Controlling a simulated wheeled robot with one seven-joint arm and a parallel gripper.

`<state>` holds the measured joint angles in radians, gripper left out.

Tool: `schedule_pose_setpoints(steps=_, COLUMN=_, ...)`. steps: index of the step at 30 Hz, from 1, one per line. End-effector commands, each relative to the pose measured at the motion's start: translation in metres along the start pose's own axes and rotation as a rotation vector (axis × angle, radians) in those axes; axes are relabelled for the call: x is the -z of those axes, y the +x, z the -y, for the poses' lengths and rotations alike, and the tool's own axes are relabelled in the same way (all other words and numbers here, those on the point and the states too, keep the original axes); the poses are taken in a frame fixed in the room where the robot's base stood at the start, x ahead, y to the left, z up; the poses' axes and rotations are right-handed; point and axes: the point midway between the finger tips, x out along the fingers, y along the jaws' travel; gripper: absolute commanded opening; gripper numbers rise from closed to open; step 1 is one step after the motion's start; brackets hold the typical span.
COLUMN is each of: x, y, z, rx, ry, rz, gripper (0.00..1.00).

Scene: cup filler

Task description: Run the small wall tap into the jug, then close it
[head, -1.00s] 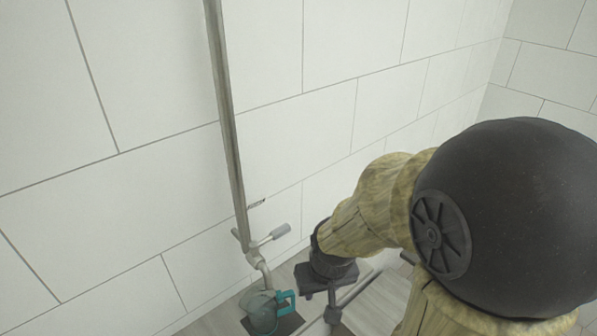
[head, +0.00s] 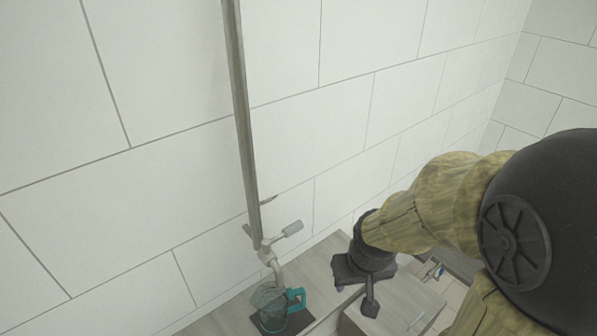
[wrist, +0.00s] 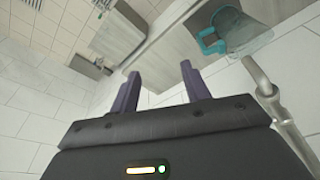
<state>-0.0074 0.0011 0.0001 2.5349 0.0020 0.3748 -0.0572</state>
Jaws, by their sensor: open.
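The small wall tap (head: 268,252) is at the foot of a vertical pipe on the tiled wall, with a grey lever handle (head: 290,230) pointing right. Its spout comes down over the jug (head: 268,303), which is clear with a teal handle and stands upright on a dark mat (head: 300,321). I cannot make out water in the stream or the jug. My gripper (head: 370,302) is right of the tap and jug, apart from both. In the wrist view my gripper (wrist: 160,88) is open and empty, with the jug (wrist: 245,32) and tap (wrist: 272,98) to its right.
A grey counter (head: 318,268) runs along the wall under the jug. A box-like grey unit (head: 395,308) stands at the right, near my gripper. Small items (head: 432,270) lie on a lower surface further right. The wall left of the pipe (head: 240,110) is bare.

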Motion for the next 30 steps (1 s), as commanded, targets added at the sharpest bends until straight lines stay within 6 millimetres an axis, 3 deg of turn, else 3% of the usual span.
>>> schedule_pose_setpoints(steps=8, x=0.053, y=-0.030, z=0.019, rx=0.023, ry=-0.470, rz=-0.001, gripper=0.47)
schedule_pose_setpoints(steps=18, x=0.114, y=-0.095, z=0.057, rx=0.072, ry=-1.230, rz=-0.017, gripper=0.47)
schedule_pose_setpoints(steps=24, x=0.138, y=-0.140, z=0.082, rx=0.102, ry=-1.681, rz=-0.046, gripper=0.47)
schedule_pose_setpoints(steps=30, x=0.149, y=-0.175, z=0.099, rx=0.124, ry=-2.012, rz=-0.074, gripper=0.47)
